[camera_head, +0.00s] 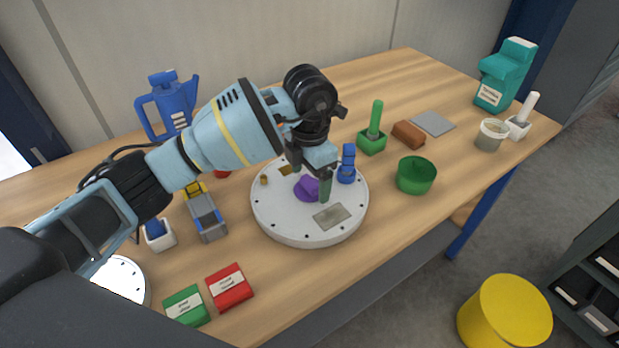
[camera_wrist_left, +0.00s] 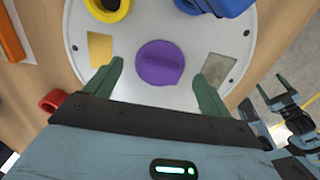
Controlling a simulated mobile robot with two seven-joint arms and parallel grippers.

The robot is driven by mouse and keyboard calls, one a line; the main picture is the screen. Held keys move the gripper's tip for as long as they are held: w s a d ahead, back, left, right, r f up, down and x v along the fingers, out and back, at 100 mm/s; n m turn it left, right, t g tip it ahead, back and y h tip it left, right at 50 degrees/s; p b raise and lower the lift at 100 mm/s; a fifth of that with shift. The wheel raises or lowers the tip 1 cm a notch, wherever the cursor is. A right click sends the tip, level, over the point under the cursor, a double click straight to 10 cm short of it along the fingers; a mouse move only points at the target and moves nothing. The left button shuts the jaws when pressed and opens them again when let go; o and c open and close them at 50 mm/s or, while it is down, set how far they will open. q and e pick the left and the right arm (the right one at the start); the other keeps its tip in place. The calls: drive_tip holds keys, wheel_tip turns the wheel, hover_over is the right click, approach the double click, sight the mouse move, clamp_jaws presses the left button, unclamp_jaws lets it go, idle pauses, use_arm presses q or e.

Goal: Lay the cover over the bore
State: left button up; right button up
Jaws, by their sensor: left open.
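A purple round piece with a raised ridge across its top (camera_head: 306,189) sits on the round white plate (camera_head: 278,226). It may be the cover, and I cannot make out a bore. In the left wrist view the purple piece (camera_wrist_left: 158,66) shows between the fingertips. My left gripper (camera_head: 311,180) is open above the plate, with one finger on each side of the purple piece and apart from it. It also shows in the left wrist view (camera_wrist_left: 159,72). My right gripper (camera_wrist_left: 264,92) shows only at the right of the left wrist view, with its fingers apart.
The plate carries a grey square (camera_head: 330,216), a brass square (camera_wrist_left: 100,49), a blue piece (camera_head: 346,167) and a yellow ring (camera_wrist_left: 107,8). A green bowl (camera_head: 416,178) stands to the right. Red (camera_head: 230,289) and green (camera_head: 186,306) packets lie in front.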

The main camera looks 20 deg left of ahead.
sight(308, 181)
use_arm(q)
wheel_tip(308, 181, up, 11)
drive_tip(key=shift+r, duration=0.15)
drive_tip(key=shift+a, duration=0.1)
idle(0.4)
